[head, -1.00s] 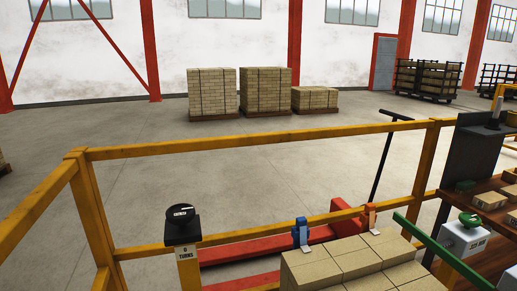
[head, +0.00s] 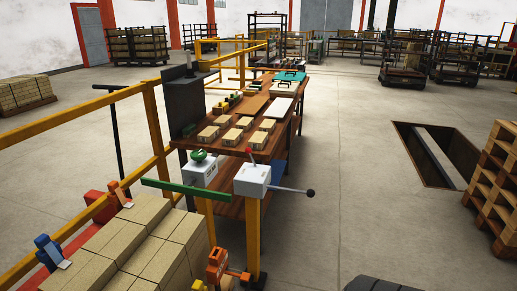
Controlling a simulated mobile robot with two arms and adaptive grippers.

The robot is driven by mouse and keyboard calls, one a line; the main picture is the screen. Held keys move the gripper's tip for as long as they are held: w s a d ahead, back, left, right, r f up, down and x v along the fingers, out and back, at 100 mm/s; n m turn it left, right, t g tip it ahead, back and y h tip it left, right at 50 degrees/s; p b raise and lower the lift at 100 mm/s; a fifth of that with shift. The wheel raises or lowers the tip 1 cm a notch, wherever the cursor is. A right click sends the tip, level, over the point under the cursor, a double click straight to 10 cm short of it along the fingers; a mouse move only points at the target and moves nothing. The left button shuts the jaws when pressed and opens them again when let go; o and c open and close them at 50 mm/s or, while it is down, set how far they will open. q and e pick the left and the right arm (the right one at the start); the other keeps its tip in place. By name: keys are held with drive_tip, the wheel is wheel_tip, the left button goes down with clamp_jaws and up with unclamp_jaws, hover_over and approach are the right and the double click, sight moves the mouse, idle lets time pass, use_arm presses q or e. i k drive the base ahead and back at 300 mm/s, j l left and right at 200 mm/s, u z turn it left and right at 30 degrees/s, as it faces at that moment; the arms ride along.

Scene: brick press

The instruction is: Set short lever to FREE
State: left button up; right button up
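A grey-white box (head: 252,180) is fixed at the near end of the wooden workbench. A short lever with a red knob (head: 250,153) stands up from its top, slightly tilted. A longer rod with a black ball (head: 310,192) sticks out from the box to the right. Any FREE marking is too small to read. A second grey-white box (head: 199,172) with a green knob (head: 198,155) sits to its left. Neither of my grippers shows in the head view, so nothing is seen touching the levers.
The workbench (head: 258,104) carries several tan bricks. A brick stack (head: 150,236) stands at the front left, with a green bar (head: 172,187) above its far edge. Yellow railing (head: 155,125) runs on the left. A floor pit (head: 432,150) and wooden pallets (head: 495,180) lie right. The floor between is clear.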

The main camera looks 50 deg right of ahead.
sight(248, 150)
drive_tip(key=z, duration=1.65)
drive_tip(key=i+l+u, duration=0.15)
drive_tip(key=u, duration=0.9)
drive_tip(key=i+l+u, duration=0.1)
drive_tip(key=l+u, duration=0.3)
drive_tip(key=l, duration=0.45)
drive_tip(key=l+u, duration=0.35)
drive_tip(key=l, duration=0.45)
drive_tip(key=k+l+u, duration=0.2)
drive_tip(key=l+u, duration=0.2)
drive_tip(key=l, duration=0.4)
drive_tip(key=k+l, duration=0.1)
drive_tip(key=l, duration=0.4)
drive_tip(key=k+l, duration=0.1)
drive_tip(key=l, duration=0.4)
drive_tip(key=k+l, duration=0.1)
drive_tip(key=l, duration=0.4)
drive_tip(key=k+l+u, duration=0.1)
drive_tip(key=l, duration=0.4)
drive_tip(key=k+l, duration=0.1)
drive_tip(key=l, duration=0.4)
drive_tip(key=k+l, duration=0.1)
drive_tip(key=l, duration=0.4)
